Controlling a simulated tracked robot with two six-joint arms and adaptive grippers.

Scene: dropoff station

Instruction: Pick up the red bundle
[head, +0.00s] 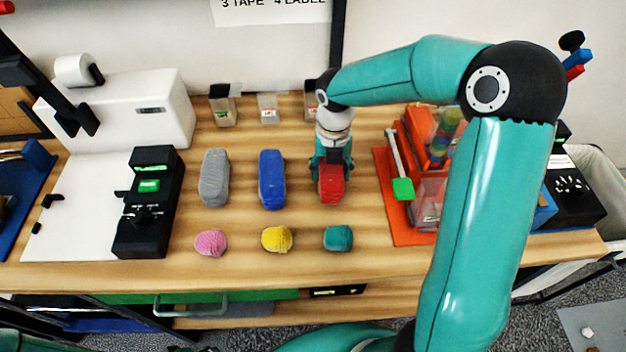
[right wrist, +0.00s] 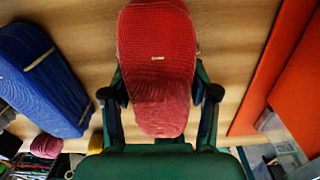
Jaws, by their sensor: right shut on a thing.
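The red bundle (head: 331,192) is at the right end of the back row of bundles, below my right gripper (head: 331,165) in the head view. In the right wrist view the red bundle (right wrist: 157,60) lies between the two fingers of the right gripper (right wrist: 160,95), which is shut on it. The gripper and wrist hide part of the bundle in the head view. I cannot tell whether it touches the table. My left gripper is not in view.
A blue bundle (head: 272,180) and a grey bundle (head: 214,178) lie to the left. An orange-red mat (head: 400,232) with containers is to the right. A black device (head: 147,205) stands left.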

